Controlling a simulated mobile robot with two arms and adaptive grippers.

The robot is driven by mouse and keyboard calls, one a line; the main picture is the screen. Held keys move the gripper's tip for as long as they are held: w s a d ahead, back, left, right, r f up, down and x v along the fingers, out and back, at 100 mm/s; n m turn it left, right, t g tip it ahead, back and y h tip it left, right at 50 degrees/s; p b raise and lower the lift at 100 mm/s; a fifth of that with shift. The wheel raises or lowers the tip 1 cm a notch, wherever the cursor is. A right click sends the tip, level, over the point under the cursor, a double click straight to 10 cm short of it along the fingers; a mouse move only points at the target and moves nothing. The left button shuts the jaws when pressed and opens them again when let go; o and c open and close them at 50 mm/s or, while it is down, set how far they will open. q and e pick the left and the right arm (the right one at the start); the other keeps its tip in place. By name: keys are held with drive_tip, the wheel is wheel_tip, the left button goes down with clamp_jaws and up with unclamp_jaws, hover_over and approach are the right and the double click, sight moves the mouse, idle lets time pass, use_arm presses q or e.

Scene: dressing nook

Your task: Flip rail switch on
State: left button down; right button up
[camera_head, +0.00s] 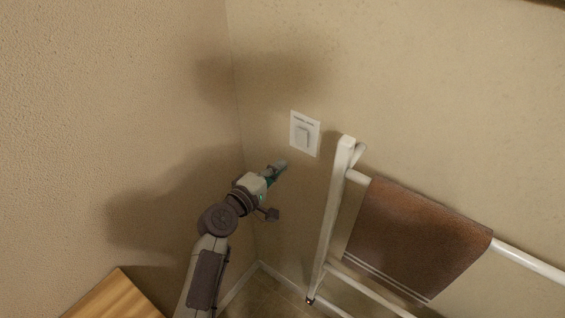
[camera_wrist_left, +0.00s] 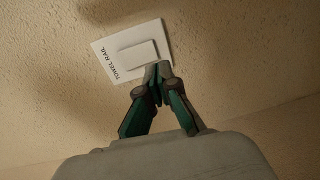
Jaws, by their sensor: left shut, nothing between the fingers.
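The rail switch (camera_head: 304,134) is a white plate with a raised rocker on the beige wall, left of the towel rail. In the left wrist view the switch plate (camera_wrist_left: 103,48) carries the printed words "TOWEL RAIL". My left gripper (camera_head: 283,163) is shut and empty, just below and left of the plate in the head view. In the left wrist view its closed fingertips (camera_wrist_left: 158,68) overlap the plate's lower edge beside the rocker. I cannot tell whether they touch it. The rocker's on or off position is unclear. My right gripper is not in view.
A white towel rail (camera_head: 335,205) stands right of the switch, with a brown towel (camera_head: 415,240) over its bar. A wall corner runs down left of the switch. A wooden surface (camera_head: 115,298) is at lower left. The wall around the switch is clear.

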use_arm(q)
drive_tip(key=s+a+f+b, duration=0.1)
drive_tip(key=s+a, duration=0.2)
drive_tip(key=s, duration=0.2)
drive_tip(key=shift+a+b, duration=0.35)
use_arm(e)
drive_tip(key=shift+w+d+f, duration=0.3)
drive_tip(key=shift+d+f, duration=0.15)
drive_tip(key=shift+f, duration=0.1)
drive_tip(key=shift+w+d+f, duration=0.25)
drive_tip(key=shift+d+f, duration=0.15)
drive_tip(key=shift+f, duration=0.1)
use_arm(q)
drive_tip(key=shift+s, duration=0.15)
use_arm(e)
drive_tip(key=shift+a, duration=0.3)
use_arm(q)
drive_tip(key=shift+f, duration=0.15)
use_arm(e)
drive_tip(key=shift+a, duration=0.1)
